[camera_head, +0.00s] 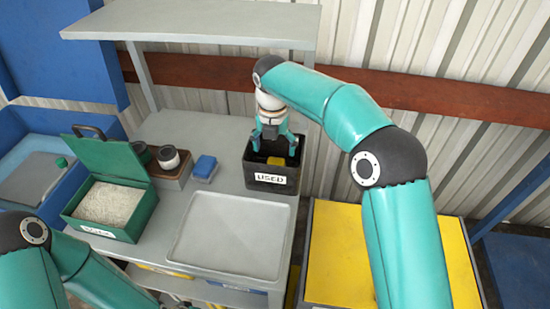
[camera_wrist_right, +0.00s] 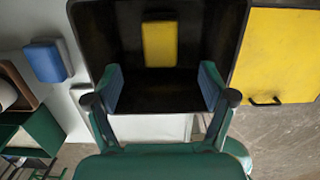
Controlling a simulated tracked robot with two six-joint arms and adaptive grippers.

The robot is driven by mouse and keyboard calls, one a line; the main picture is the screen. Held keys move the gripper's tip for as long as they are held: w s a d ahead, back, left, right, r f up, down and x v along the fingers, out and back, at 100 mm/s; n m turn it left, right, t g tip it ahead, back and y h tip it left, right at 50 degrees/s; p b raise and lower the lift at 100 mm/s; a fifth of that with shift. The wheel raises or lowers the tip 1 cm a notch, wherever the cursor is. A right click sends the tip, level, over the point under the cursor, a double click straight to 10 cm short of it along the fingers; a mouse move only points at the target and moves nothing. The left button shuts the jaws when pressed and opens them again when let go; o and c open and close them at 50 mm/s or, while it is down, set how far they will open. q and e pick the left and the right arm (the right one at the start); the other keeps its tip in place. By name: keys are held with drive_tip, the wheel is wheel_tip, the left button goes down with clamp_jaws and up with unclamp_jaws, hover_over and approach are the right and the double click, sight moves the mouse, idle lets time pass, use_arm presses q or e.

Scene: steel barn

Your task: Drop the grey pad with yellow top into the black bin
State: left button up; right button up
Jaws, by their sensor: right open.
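The black bin (camera_head: 258,182), labelled "USED", stands at the right end of the grey bench, and it fills the top of the right wrist view (camera_wrist_right: 103,45). The pad (camera_head: 276,161) shows its yellow top inside the bin; it also shows in the right wrist view (camera_wrist_right: 159,43), lying near the bin's far wall. Its grey part is hard to make out. My right gripper (camera_head: 277,150) is open above the bin's opening. In the right wrist view its fingers (camera_wrist_right: 162,90) are apart with nothing between them. My left gripper is out of view; only my left arm shows.
A grey tray (camera_head: 230,235) lies empty in front of the bin. A blue-topped pad (camera_head: 204,167), a brown block with jars (camera_head: 171,175) and an open green box (camera_head: 125,215) stand left. A yellow-topped cabinet (camera_head: 335,250) is right. A shelf (camera_head: 200,20) overhangs behind.

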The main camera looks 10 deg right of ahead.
drive_tip(key=r, duration=0.4)
drive_tip(key=shift+s+a+r, duration=0.1)
drive_tip(key=shift+s+r, duration=0.2)
